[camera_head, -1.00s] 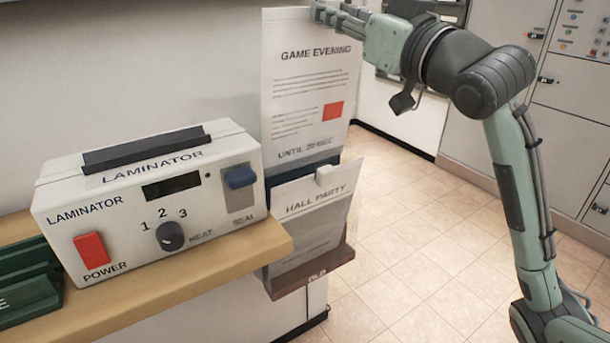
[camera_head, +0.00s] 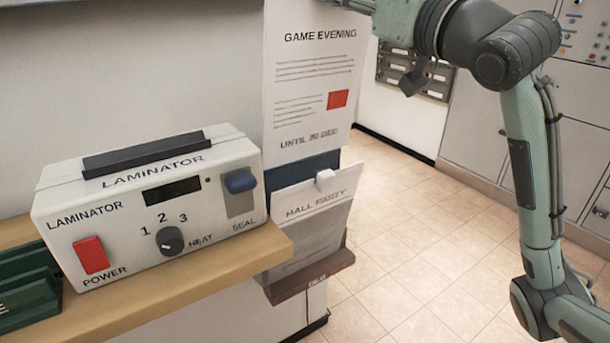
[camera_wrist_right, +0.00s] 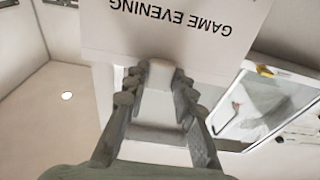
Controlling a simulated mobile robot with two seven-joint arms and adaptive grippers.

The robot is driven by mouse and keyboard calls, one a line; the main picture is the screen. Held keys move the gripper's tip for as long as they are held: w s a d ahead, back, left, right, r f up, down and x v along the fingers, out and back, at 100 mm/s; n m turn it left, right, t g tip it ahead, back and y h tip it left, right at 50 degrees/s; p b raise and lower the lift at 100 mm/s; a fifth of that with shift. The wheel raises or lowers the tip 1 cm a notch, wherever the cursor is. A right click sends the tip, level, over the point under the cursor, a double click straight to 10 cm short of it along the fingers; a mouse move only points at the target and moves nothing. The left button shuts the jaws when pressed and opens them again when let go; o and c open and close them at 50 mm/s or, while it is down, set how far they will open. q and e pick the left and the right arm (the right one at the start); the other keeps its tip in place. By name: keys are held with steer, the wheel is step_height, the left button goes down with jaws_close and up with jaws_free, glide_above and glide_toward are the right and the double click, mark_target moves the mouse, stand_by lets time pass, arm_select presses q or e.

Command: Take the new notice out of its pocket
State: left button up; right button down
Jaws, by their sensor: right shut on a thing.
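The game evening notice (camera_head: 300,100) is a white sheet with a red square, upright against the wall to the right of the laminator. My right gripper is shut on its top edge; the fingers are cut off at the top of the head view but show in the right wrist view (camera_wrist_right: 158,80), with the sheet (camera_wrist_right: 215,40) between them. A dark blue panel (camera_head: 308,164) shows below the sheet's lower edge. I cannot tell whether it is the pocket. The hall party notice (camera_head: 300,226) stands lower, in front, with a white tab on top. My left gripper is not in view.
The laminator (camera_head: 140,210) stands on a wooden shelf (camera_head: 190,272) at the left, with a green rack (camera_head: 30,290) at its end. A brown holder (camera_head: 315,278) is under the hall party notice. Open tiled floor (camera_head: 400,240) lies to the right.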

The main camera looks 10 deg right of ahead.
steer(key=r+b+v, duration=0.1)
steer(key=b+v, duration=0.4)
steer(key=v, duration=0.4)
steer(key=shift+s+r+b, duration=0.3)
steer(key=shift+s, duration=0.05)
stand_by(0.8)
steer(key=shift+d, duration=0.1)
